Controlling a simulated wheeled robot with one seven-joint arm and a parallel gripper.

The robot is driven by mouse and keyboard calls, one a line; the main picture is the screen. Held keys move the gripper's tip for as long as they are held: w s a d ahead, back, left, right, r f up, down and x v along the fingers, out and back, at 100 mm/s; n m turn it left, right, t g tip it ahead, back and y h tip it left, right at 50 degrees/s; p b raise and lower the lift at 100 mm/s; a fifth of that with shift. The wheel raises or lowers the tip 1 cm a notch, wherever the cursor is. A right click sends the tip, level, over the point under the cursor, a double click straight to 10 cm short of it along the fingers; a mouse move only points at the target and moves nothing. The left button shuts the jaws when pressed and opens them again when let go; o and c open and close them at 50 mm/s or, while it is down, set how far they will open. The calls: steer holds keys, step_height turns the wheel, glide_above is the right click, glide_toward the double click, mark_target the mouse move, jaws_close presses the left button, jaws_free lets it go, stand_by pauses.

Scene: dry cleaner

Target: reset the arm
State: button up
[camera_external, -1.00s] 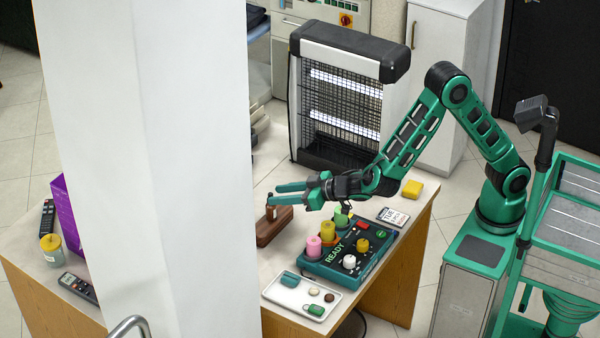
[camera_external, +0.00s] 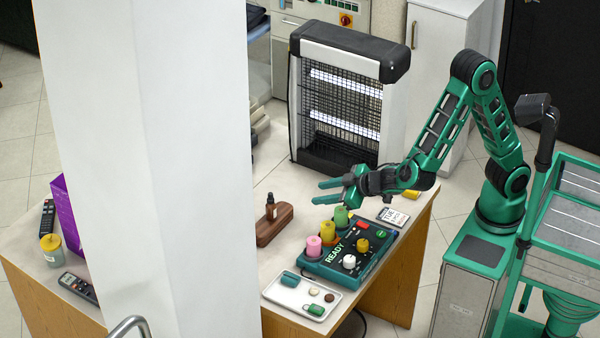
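My gripper (camera_external: 320,192) hangs above the table, pointing left, with its two green fingers apart and nothing between them. It is behind and above the green control box (camera_external: 315,268) marked READY, which carries pink, yellow, green and white knobs and a red button. A wooden block (camera_external: 273,226) with a small dark upright piece on it stands to the left of my fingertips, apart from them. My arm is bent, with its elbow raised high at the right.
A white tray (camera_external: 270,293) with small items lies in front of the box. A card (camera_external: 393,217) and a yellow block (camera_external: 411,194) lie at the right. A caged heater-like unit (camera_external: 340,100) stands behind. A white pillar (camera_external: 190,170) hides part of the table.

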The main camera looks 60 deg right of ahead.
steer(key=s+d+m+g+h, duration=0.1)
steer(key=s+d+g+h, duration=0.15)
steer(key=s+d, duration=0.65)
steer(key=s+d+r+m+g+h, duration=0.15)
steer(key=d+g, duration=0.25)
steer(key=d, duration=1)
steer(key=s+d+m+g+h, duration=0.1)
steer(key=s+d+g, duration=0.35)
steer(key=d, duration=0.75)
steer(key=s+d+r+m+y, duration=0.1)
steer(key=s+d+m+y, duration=0.1)
steer(key=s+d, duration=0.3)
steer(key=s+d+r+m+y, duration=0.1)
steer(key=s+d+m+y, duration=0.2)
steer(key=s+d, duration=0.3)
steer(key=s+m, duration=0.1)
steer(key=s, duration=0.3)
steer(key=shift+s+r+m+g, duration=0.25)
steer(key=shift+r+m+g, duration=0.05)
steer(key=shift+r+m, duration=0.05)
steer(key=shift+d, duration=0.1)
